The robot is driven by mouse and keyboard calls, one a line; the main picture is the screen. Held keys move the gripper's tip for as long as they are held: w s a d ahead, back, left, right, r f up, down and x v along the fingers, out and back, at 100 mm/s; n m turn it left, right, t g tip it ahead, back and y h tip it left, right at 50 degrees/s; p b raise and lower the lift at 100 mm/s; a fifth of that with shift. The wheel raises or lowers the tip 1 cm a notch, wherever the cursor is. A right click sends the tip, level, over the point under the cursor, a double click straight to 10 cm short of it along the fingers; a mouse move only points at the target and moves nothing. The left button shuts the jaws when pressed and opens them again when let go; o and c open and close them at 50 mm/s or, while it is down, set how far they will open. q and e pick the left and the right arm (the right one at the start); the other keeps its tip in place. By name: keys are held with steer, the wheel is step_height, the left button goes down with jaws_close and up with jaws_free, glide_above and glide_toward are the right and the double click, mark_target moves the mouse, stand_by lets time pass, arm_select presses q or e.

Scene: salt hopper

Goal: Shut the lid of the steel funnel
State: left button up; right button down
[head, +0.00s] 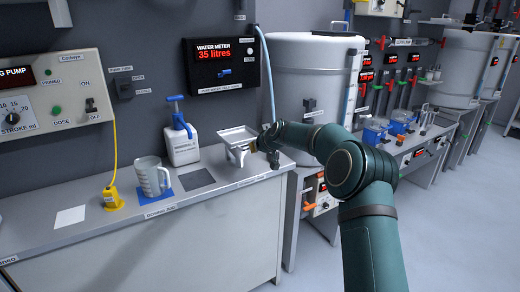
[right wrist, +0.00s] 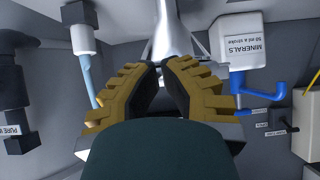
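The steel funnel (head: 238,143) stands near the right end of the grey bench, with a wide square top. I cannot clearly tell its lid from its top at this size. My right gripper (head: 258,146) is at the funnel's right side, close to it. In the right wrist view, the yellow-padded fingers of my right gripper (right wrist: 165,65) have their tips almost together, and a bright steel part of the funnel (right wrist: 173,32) shows just beyond them. No object is seen held between them; whether they touch the funnel is hidden. My left gripper is not in view.
A white minerals bottle (head: 183,145) with a blue pump stands left of the funnel; it also shows in the wrist view (right wrist: 243,50). A clear jug (head: 152,177) and a yellow plug (head: 112,197) are further left. A large white tank (head: 310,90) stands behind my arm.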

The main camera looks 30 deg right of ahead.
step_height(320, 180, up, 4)
steer(key=s+p, duration=0.1)
steer(key=p, duration=0.1)
steer(key=s+f+b, duration=0.2)
steer(key=s+f, duration=0.3)
steer(key=s, duration=0.3)
steer(key=s+a+f+m+g+y, duration=0.1)
steer(key=s+a+f+g, duration=0.1)
steer(key=s+a+f, duration=0.65)
steer(key=s+a+f+g+y, duration=0.1)
steer(key=s+a+f+g, duration=0.3)
steer(key=a+f, duration=0.75)
steer(key=s+a+f+g, duration=0.1)
steer(key=s+a+f, duration=0.1)
steer(key=s, duration=0.5)
steer(key=s+a+f+m+g, duration=0.1)
steer(key=s+a+f, duration=0.2)
steer(key=s+f, duration=0.2)
steer(key=s+a+f+g+y, duration=0.1)
steer(key=s+f, duration=0.3)
steer(key=s, duration=0.7)
steer(key=shift+a+f, duration=0.2)
steer(key=shift+a, duration=0.65)
